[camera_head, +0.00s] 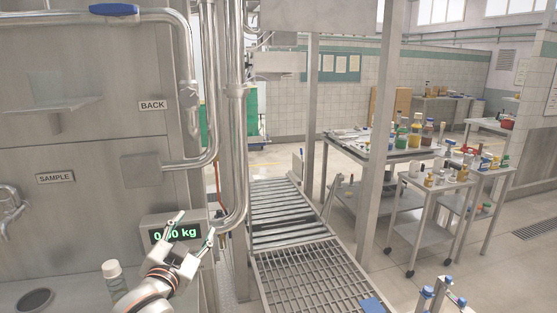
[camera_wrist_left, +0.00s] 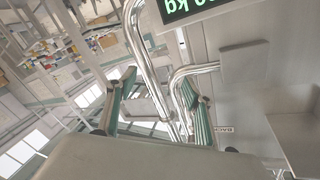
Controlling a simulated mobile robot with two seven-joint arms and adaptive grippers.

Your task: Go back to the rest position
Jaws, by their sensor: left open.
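My left gripper (camera_head: 196,222) is in the lower left of the head view, in front of the weight display (camera_head: 165,234), which shows green digits ending in kg. The gripper is open, with its two fingers apart and nothing between them. In the left wrist view both greenish fingers (camera_wrist_left: 158,82) also stand apart and empty, with steel pipes behind them. Part of the weight display (camera_wrist_left: 192,8) shows upside down at the top there. My right gripper is not in view.
A white-capped bottle (camera_head: 113,282) stands at the lower left, near my left arm. Vertical steel pipes (camera_head: 235,130) rise right of the gripper. A roller conveyor (camera_head: 282,212) and a grating (camera_head: 312,278) run through the middle. Carts with bottles stand right, beyond a steel post (camera_head: 378,150).

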